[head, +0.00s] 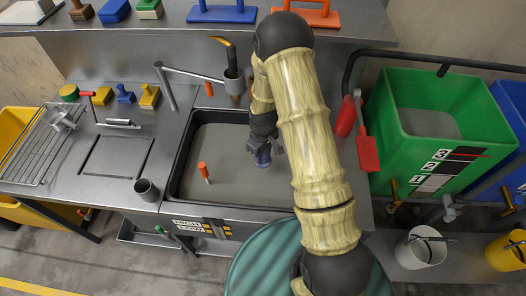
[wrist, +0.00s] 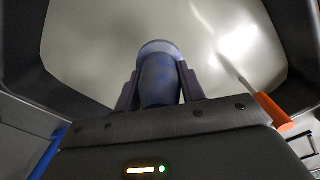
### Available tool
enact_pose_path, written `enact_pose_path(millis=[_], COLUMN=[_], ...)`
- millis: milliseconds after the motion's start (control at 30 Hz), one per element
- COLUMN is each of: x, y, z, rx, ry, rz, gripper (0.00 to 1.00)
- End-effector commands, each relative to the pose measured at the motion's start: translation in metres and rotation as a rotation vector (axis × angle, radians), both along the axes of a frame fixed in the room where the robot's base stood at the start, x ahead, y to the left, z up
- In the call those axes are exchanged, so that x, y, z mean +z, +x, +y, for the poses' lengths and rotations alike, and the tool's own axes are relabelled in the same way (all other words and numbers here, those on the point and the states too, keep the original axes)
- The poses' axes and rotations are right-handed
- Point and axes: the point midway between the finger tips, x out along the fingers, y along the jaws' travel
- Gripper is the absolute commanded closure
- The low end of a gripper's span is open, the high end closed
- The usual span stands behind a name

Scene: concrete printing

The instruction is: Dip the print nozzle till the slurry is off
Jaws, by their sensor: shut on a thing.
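My gripper (wrist: 160,90) is shut on the print nozzle (wrist: 160,78), a dark blue cylinder with mottled grey patches and a pale grey rim at its far end. Its two fingers clasp the nozzle from both sides. In the head view my gripper (head: 262,152) points down over the right part of the wash basin (head: 176,150), a black-rimmed sink filled with grey liquid. The nozzle's end is over or at the liquid; I cannot tell whether it touches. I cannot tell whether the grey on it is slurry.
An orange-handled tool (head: 204,172) stands in the basin to the left of my gripper. A bent tap (head: 232,78) rises behind it. A green bin (head: 400,130) stands to the right, with a red scoop (head: 366,150) between.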

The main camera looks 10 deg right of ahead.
Motion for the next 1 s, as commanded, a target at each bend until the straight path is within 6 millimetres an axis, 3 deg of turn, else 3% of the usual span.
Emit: enact_pose_path(millis=[1000], x=[-0.085], y=[0.0], z=[0.0], rx=[-0.001], ry=[0.0], rz=[0.0], gripper=[0.88])
